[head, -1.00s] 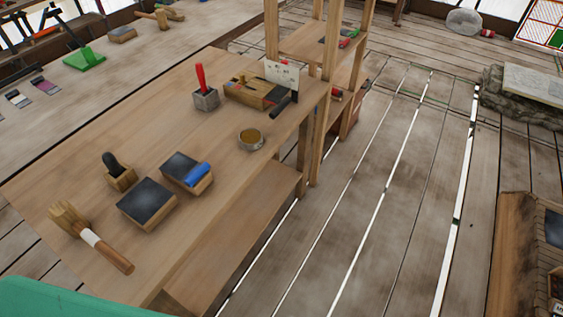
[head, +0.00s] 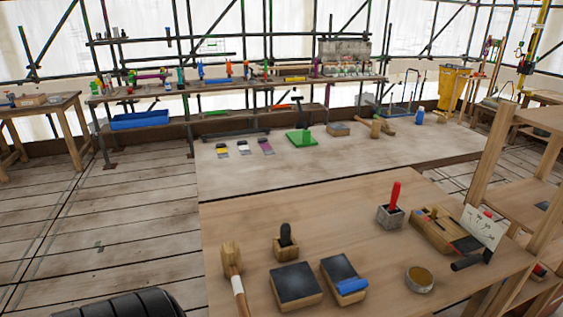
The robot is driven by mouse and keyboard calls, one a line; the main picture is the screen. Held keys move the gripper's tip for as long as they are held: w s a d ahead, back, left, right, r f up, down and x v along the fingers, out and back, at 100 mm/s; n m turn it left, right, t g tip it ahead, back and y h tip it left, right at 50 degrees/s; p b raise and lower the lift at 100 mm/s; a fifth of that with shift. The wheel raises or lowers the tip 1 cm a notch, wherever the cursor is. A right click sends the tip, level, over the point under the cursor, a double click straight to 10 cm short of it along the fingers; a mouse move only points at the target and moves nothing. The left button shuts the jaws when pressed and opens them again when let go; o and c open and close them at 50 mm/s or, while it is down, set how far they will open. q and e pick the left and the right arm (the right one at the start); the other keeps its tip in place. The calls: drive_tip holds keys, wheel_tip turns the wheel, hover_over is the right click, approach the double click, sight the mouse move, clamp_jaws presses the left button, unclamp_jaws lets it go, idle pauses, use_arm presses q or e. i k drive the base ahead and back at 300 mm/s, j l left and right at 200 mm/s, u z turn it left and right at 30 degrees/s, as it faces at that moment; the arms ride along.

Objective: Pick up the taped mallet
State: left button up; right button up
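The taped mallet (head: 234,278) lies at the left edge of the near wooden bench (head: 330,207). Its wooden head points away from me, and its handle, with a white band of tape, runs toward me and out of the bottom of the view. Nothing holds it. Neither of my grippers shows in the head view. Another wooden mallet (head: 376,124) lies on the far pale bench, with no tape visible on it.
Beside the mallet stand a dark-handled block (head: 286,243), two dark-topped blocks (head: 296,284) (head: 342,277), a tin (head: 419,279) and a red-handled tool holder (head: 391,210). A wooden shelf frame (head: 490,155) rises at right. The plank floor (head: 120,230) at left is clear.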

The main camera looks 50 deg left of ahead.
sight(230, 251)
drive_tip(key=u, duration=1.95)
